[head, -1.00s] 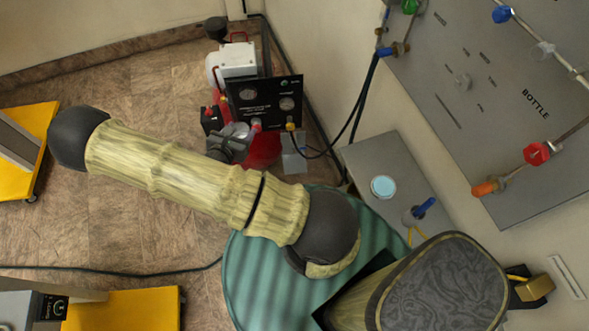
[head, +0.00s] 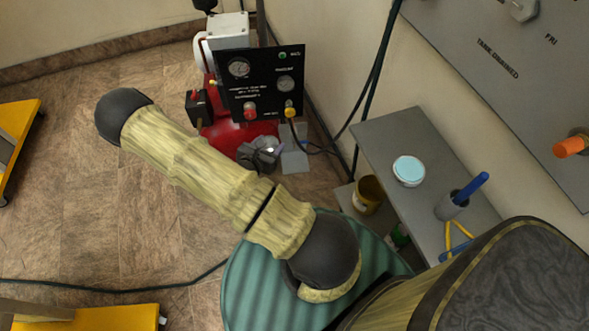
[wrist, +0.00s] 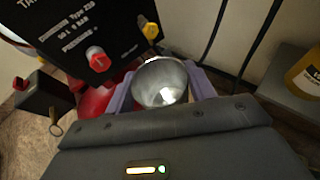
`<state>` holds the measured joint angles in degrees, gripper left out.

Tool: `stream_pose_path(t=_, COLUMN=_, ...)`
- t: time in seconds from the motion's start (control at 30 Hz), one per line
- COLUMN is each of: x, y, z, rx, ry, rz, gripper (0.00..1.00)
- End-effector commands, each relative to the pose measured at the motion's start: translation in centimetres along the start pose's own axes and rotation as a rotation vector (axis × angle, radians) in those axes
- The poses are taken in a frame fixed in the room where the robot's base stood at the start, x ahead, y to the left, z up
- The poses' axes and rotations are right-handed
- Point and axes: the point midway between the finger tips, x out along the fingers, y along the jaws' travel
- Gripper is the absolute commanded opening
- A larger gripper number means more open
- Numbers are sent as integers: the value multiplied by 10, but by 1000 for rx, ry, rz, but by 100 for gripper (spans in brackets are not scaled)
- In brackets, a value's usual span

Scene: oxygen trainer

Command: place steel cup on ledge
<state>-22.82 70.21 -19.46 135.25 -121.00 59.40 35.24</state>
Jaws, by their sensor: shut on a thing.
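The steel cup (wrist: 160,82) is shiny and rounded. In the wrist view it sits between the two pale purple fingers of my gripper, which is shut on it. In the head view my gripper (head: 260,156) is small and dark, in front of the red tank, and the cup shows only as a bright bit in it. The grey ledge (head: 385,135) runs along the wall to the right of my gripper, apart from it. A round tub with a light blue top (head: 409,170) and a grey holder with a blue marker (head: 453,206) stand on it.
A compressor with a red tank (head: 232,132) and black gauge panel (head: 262,82) stands close behind my gripper. A yellow tin (head: 368,193) sits on a lower shelf under the ledge. Dark hoses hang by the wall. The ledge's far-left end is bare.

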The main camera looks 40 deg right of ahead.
Motion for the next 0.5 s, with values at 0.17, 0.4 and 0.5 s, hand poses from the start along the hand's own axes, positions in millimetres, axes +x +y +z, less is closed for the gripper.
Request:
stream_pose_path(t=0.17, x=29, y=-16, z=-45, rx=7, ry=-1, rz=-19, gripper=28)
stream_pose_path(t=0.4, x=59, y=-35, z=-90, rx=16, ry=-1, rz=-41, gripper=28)
stream_pose_path(t=0.5, x=71, y=-43, z=-109, rx=20, ry=-3, rz=-50, gripper=28)
